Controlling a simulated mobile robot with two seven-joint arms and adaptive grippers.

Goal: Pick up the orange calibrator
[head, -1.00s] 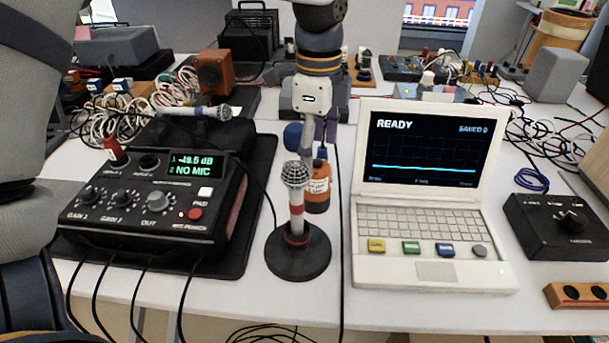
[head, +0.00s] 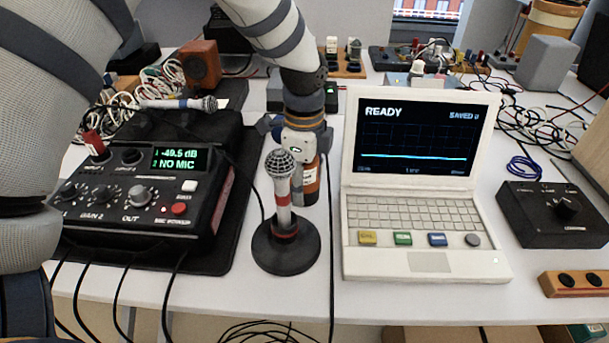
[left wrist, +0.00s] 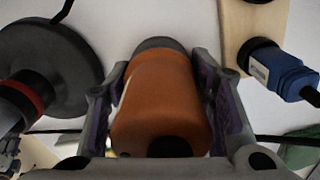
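The orange calibrator (head: 309,183) stands upright on the white table, behind the microphone on its round black stand (head: 284,247), which hides part of it. In the left wrist view the calibrator (left wrist: 162,98) fills most of the space between the fingers. My left gripper (head: 303,160) points down over it. The fingers (left wrist: 160,95) lie along both sides, very close to its body. I cannot tell whether they press on it. The calibrator's lower end still appears to rest on the table. My right gripper is in no view.
A white laptop (head: 425,225) stands right of the microphone stand. A black audio box (head: 140,200) with cables is at the left. A wooden strip with a blue plug (left wrist: 285,73) lies close to the calibrator. A black dial box (head: 552,215) is at the right.

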